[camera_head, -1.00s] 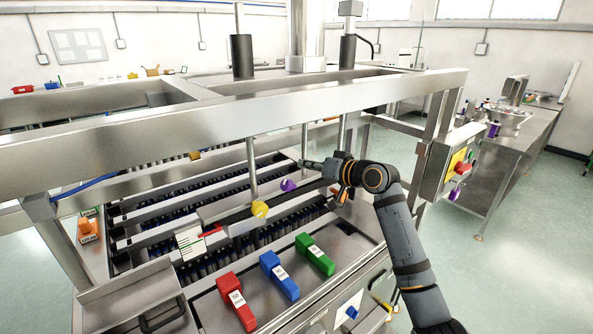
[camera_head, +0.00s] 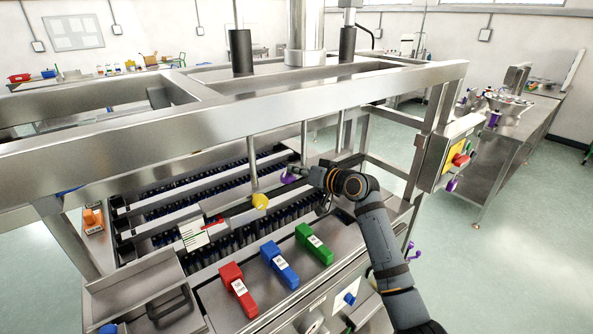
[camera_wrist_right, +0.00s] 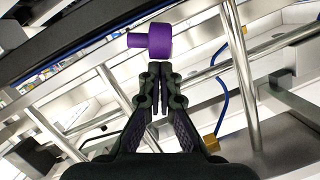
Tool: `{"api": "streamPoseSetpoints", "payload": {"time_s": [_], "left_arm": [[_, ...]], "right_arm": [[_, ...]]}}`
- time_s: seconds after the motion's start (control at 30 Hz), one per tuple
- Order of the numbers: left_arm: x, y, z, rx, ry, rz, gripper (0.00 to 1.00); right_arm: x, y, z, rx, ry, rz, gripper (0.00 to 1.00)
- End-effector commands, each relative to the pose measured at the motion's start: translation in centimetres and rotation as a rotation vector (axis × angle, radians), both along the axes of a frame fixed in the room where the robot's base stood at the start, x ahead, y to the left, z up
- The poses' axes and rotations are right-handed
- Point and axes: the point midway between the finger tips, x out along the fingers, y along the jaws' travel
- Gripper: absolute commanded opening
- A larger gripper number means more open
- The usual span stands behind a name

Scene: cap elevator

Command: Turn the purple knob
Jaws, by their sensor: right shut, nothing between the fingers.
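A purple knob (camera_head: 287,178) sits on the rail inside the metal machine, behind and right of a yellow knob (camera_head: 260,201). In the right wrist view the purple knob (camera_wrist_right: 155,42) is a short cylinder with a small peg on its left side. My right gripper (camera_head: 297,172) reaches in from the right, its tips close beside the knob. In the wrist view the fingers of my right gripper (camera_wrist_right: 158,72) are shut together and empty, just below the knob. I cannot tell whether they touch it. My left gripper is not in view.
Red (camera_head: 238,289), blue (camera_head: 279,268) and green (camera_head: 314,243) blocks stand on the front ledge. A thick metal beam (camera_head: 230,115) crosses above the work area. Vertical rods come down near the knobs. Another purple knob (camera_head: 452,184) is on the right-hand control box.

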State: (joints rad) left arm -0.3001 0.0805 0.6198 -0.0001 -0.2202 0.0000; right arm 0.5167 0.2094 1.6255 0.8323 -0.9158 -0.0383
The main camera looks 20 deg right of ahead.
Motion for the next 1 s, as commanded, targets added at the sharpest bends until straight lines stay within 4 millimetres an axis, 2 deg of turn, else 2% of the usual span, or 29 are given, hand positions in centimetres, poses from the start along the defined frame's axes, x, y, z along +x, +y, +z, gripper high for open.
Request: {"api": "streamPoseSetpoints", "payload": {"time_s": [0.57, 1.0], "left_arm": [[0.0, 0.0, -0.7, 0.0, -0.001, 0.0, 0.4], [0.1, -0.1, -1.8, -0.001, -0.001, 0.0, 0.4]], "right_arm": [[-0.1, 0.3, -0.2, -0.095, -0.039, 0.001, 0.0], [-0.5, 1.3, -0.9, -0.308, -0.127, 0.0, 0.0]]}}
